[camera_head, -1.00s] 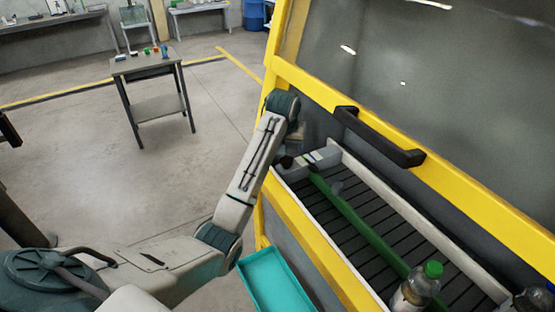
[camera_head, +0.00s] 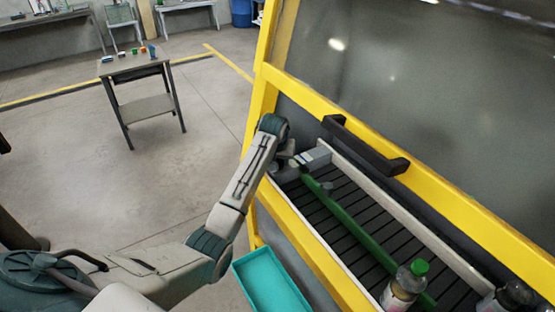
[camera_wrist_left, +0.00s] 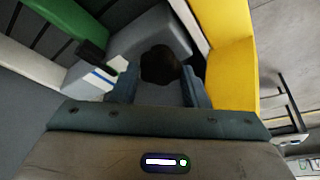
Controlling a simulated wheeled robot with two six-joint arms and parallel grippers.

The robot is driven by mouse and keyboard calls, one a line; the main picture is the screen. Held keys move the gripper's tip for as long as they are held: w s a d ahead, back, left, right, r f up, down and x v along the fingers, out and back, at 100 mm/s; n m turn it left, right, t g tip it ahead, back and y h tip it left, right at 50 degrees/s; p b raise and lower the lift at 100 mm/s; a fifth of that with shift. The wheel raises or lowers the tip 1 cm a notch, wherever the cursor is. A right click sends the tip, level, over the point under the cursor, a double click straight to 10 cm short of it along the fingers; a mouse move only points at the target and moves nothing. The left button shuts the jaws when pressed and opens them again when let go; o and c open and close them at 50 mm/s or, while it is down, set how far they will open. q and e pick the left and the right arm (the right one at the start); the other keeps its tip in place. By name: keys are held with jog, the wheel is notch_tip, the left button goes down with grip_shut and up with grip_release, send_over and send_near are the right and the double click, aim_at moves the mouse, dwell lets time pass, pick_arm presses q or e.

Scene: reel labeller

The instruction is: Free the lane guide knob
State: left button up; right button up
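A green lane guide (camera_head: 350,222) runs lengthwise over the dark slatted lane (camera_head: 372,247); it also shows in the wrist view (camera_wrist_left: 55,22). A small dark knob (camera_head: 327,188) stands on it, and a dark piece (camera_wrist_left: 93,55) sits beside it in the wrist view. My left gripper (camera_head: 284,167) is at the lane's far end, beside a grey block (camera_head: 316,157). In the wrist view, a dark round knob (camera_wrist_left: 160,65) lies between the spread fingers of my left gripper (camera_wrist_left: 160,85). I cannot tell whether they touch it. My right gripper is out of view.
A yellow frame (camera_head: 310,245) and pale lane walls border the lane. A black handle (camera_head: 365,146) sits just above. A green-capped bottle (camera_head: 405,287) stands at the near end. A teal tray (camera_head: 268,282) is outside the frame. Open floor lies left.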

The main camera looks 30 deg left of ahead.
pick_arm(q)
jog(key=c, duration=0.4)
jog(key=shift+d+n, duration=0.1)
jog(key=shift+n, duration=0.3)
jog(key=shift+c, duration=0.2)
jog(key=shift+w+d+n+g+y, duration=0.1)
jog(key=shift+n+g+y, duration=0.35)
jog(key=shift+n, duration=0.8)
jog(key=shift+w+n+g+y, duration=0.1)
jog(key=shift+n+g+y, duration=0.3)
jog(key=shift+n, duration=0.85)
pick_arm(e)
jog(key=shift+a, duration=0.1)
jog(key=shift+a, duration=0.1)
pick_arm(q)
jog(key=o, duration=1)
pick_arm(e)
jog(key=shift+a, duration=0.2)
pick_arm(q)
jog(key=shift+r, duration=0.1)
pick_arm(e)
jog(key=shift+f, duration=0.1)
